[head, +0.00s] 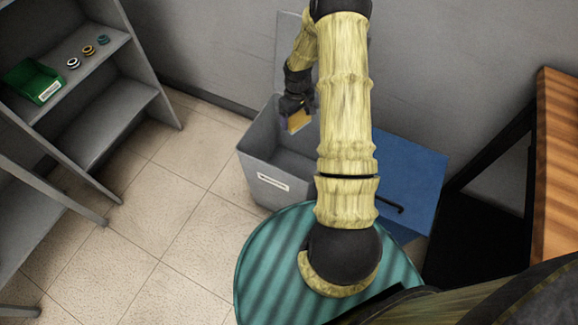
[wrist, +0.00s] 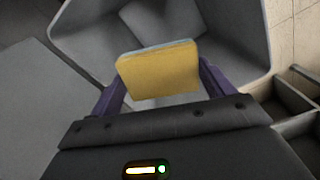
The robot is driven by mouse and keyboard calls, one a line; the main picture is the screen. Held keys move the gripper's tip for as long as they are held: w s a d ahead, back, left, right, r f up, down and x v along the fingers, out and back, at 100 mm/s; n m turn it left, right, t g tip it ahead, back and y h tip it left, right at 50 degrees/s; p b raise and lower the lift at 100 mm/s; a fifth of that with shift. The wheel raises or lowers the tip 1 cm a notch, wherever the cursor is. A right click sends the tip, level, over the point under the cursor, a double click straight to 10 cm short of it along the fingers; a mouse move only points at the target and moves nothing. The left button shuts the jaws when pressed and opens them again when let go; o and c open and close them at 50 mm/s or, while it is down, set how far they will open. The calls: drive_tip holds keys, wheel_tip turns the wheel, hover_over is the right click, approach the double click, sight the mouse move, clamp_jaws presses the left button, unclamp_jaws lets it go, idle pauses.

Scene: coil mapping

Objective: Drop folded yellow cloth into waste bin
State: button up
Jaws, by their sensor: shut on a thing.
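The folded yellow cloth (head: 298,121) is held above the open grey waste bin in the head view. It fills the middle of the wrist view (wrist: 160,73) as a flat yellow block with a pale edge. My gripper (wrist: 158,85) has its two purple fingers on either side of the cloth and is shut on it. In the head view my gripper (head: 296,112) is over the bin opening. The grey waste bin (head: 262,185) has a white label on its front. Its inside shows behind the cloth in the wrist view (wrist: 240,45). My arm hides part of its right side.
A grey shelf (head: 100,55) at left holds a green bin (head: 35,82) and several small rings (head: 88,50). A blue panel or box (head: 410,170) stands right of the waste bin. A wooden-topped table (head: 558,160) is at far right. The tiled floor (head: 160,220) at left is clear.

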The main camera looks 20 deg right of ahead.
drive_tip(key=shift+f, duration=0.15)
drive_tip(key=o, duration=0.9)
wheel_tip(320, 180, up, 17)
drive_tip(key=p, duration=0.3)
drive_tip(key=shift+r, duration=0.2)
idle(0.4)
drive_tip(key=s+a+r+m+t, duration=0.1)
drive_tip(key=s+a+r+m, duration=0.1)
drive_tip(key=s+a+r, duration=0.5)
drive_tip(key=s+a+r+m+t, duration=0.1)
drive_tip(key=s+a+r+t, duration=0.1)
drive_tip(key=s+a, duration=0.85)
drive_tip(key=w+p+v, duration=0.1)
drive_tip(key=p+v, duration=0.6)
drive_tip(key=w+d+p+v, duration=0.1)
drive_tip(key=p+v, duration=0.5)
drive_tip(key=p, duration=0.1)
drive_tip(key=w+d+r+p+v, duration=0.1)
drive_tip(key=w+p+v, duration=0.1)
drive_tip(key=p+v, duration=0.5)
drive_tip(key=shift+r, duration=0.35)
